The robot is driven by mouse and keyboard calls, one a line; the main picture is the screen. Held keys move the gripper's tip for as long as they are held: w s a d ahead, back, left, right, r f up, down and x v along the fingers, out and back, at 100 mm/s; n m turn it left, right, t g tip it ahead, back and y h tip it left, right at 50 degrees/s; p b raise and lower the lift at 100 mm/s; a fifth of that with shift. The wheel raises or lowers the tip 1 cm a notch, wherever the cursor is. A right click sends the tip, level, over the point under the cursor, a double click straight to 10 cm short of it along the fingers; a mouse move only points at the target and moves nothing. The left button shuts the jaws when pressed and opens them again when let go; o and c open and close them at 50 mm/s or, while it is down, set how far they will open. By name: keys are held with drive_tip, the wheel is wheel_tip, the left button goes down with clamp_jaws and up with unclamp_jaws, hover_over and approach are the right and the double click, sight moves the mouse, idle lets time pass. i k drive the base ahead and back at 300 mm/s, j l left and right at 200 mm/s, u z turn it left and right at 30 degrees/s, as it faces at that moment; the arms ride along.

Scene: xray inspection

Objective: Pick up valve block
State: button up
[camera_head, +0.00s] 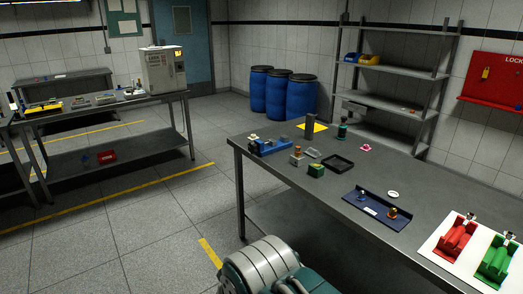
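No thing here can be named as the valve block with certainty, as the parts on the near table (432,212) are small. A small grey-brown block with an orange-red knob on top (297,157) stands left of the middle of the group and could be it. Just right and in front of it is a green block with a yellowish top (316,170). Both appear upright on the tabletop. My gripper is not in view. A grey and teal part of my own body shows at the bottom, in front of the table's near edge.
Around the blocks are a blue holder (268,148), a black tray (338,163), a dark upright block (309,127) and a navy tray (371,207). Red (456,240) and green (496,261) fixtures stand at right. Blue barrels (277,93) and a shelf rack (392,57) stand behind.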

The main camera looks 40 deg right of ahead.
sight(296, 159)
drive_tip(key=i+z, duration=0.25)
drive_tip(key=i, duration=0.45)
drive_tip(key=i+j+z, duration=0.2)
drive_tip(key=i, duration=0.5)
drive_tip(key=i+l+z, duration=0.1)
drive_tip(key=i+z, duration=0.7)
drive_tip(key=z, duration=0.15)
drive_tip(key=i+j+z, duration=0.25)
drive_tip(key=i+z, duration=0.5)
drive_tip(key=i+j+z, duration=0.1)
drive_tip(key=z, duration=0.15)
